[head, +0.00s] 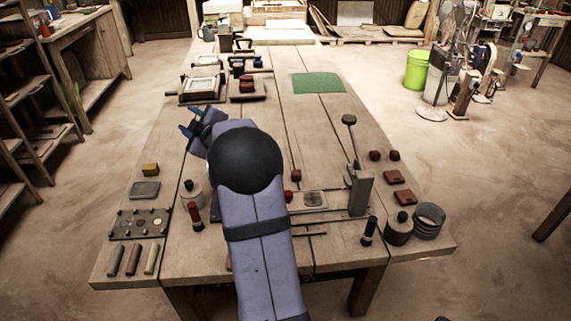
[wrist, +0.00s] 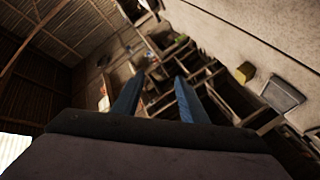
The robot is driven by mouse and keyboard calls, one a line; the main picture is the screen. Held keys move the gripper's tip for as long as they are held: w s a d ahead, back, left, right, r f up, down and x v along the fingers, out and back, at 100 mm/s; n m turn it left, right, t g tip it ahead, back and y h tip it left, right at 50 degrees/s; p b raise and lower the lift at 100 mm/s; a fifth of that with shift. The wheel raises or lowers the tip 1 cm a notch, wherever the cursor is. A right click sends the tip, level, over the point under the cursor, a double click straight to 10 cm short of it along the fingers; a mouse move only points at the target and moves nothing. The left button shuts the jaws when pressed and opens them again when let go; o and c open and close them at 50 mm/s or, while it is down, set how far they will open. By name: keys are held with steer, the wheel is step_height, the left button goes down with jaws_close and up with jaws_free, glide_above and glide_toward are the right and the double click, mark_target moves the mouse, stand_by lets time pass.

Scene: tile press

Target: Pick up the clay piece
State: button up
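Several reddish-brown clay-like pieces lie on the table. Two more lumps (head: 375,155) (head: 394,156) and two flat squares (head: 393,177) (head: 404,196) lie to the right of the press. Another dark red piece (head: 247,82) sits on a board at the back left. I cannot tell which is the task's piece. My gripper (head: 187,119) is over the table's left side, away from all of them. In the wrist view its blue fingers (wrist: 159,77) are apart with nothing between them. My arm hides part of the table's middle.
A yellow block (head: 150,169), a grey slab (head: 145,190) and a tray of small discs (head: 139,224) lie at the left edge. A green mat (head: 318,83) lies farther back. The press's upright lever (head: 353,138) stands tall. Table between mat and press is mostly clear.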

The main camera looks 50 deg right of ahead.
mark_target(295, 173)
steer(key=s+d+f+m+g+p, duration=0.1)
steer(key=s+d+f+m+p, duration=0.1)
steer(key=s, duration=0.4)
steer(key=s+d+f+m+g+h+p, duration=0.1)
steer(key=s+d+f+m+p, duration=0.1)
steer(key=s+d+f+p, duration=0.1)
steer(key=s+d+f+m+h+p, duration=0.1)
steer(key=s+d+f+m+p, duration=0.2)
steer(key=s+d, duration=0.4)
steer(key=shift+s+f+g+p, duration=0.2)
steer(key=shift+s+g+p, duration=0.2)
steer(key=shift+s+p, duration=0.4)
steer(key=s+f+m+p, duration=0.1)
steer(key=s+m+p, duration=0.1)
steer(key=s, duration=0.2)
steer(key=s+f+m+g+h+p, duration=0.1)
steer(key=s+f+m+p, duration=0.1)
steer(key=s, duration=0.3)
steer(key=s+f+m+g+p, duration=0.1)
steer(key=s+m+p, duration=0.1)
steer(key=s, duration=0.3)
steer(key=shift+s+f+h, duration=0.25)
steer(key=shift+f+h, duration=0.05)
steer(key=shift+s+a+f+m+p, duration=0.25)
steer(key=shift+s+a+m+p, duration=0.05)
steer(key=shift+s, duration=0.25)
steer(key=shift+p+x, duration=0.95)
steer(key=shift+x, duration=2.75)
steer(key=shift+d+r, duration=0.15)
steer(key=shift+r, duration=0.05)
